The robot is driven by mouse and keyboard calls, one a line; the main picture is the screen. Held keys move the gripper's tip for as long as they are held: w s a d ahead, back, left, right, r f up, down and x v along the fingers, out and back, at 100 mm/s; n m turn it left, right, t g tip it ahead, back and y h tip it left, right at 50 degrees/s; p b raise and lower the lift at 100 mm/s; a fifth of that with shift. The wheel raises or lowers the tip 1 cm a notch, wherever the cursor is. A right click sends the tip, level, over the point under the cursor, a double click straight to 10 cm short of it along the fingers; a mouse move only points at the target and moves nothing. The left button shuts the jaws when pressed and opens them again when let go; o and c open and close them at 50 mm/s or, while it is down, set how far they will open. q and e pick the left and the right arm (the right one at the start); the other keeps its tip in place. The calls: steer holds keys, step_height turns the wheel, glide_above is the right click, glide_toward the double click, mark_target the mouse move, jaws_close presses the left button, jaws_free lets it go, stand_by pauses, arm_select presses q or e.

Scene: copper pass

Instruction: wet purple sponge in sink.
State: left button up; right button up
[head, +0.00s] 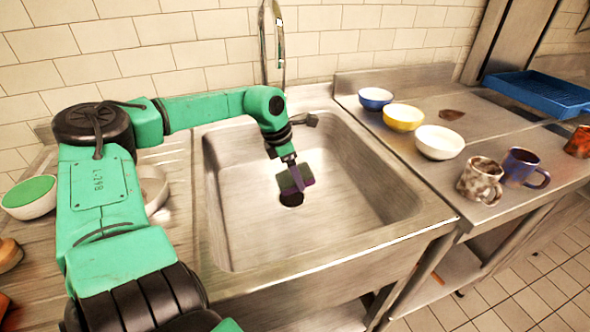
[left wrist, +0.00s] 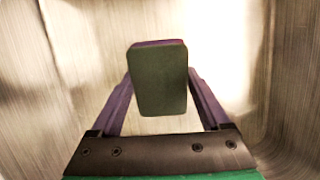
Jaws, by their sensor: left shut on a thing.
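My left gripper (head: 289,166) reaches into the sink (head: 340,190) from the left and is shut on the sponge (head: 308,174). The sponge shows a dark grey-green face and a purple side. In the left wrist view the sponge (left wrist: 158,80) sits between the two purple fingers of the gripper (left wrist: 158,90), its green face toward the camera. It is held above the sink floor, near the dark drain (head: 291,198). The faucet (head: 279,50) rises behind the sink; no water stream shows. My right gripper is not in view.
Right of the sink stand a blue bowl (head: 375,98), a yellow bowl (head: 403,117), a white bowl (head: 439,142), a speckled mug (head: 481,180) and a blue mug (head: 525,168). A blue tray (head: 540,92) lies behind them. A green-lined bowl (head: 30,197) is at left.

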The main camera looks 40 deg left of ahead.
arm_select(q)
step_height(320, 180, up, 12)
steer(key=p, duration=0.8)
steer(key=shift+r, duration=0.1)
stand_by(2.1)
steer(key=shift+r+p, duration=1.3)
steer(key=shift+r, duration=0.7)
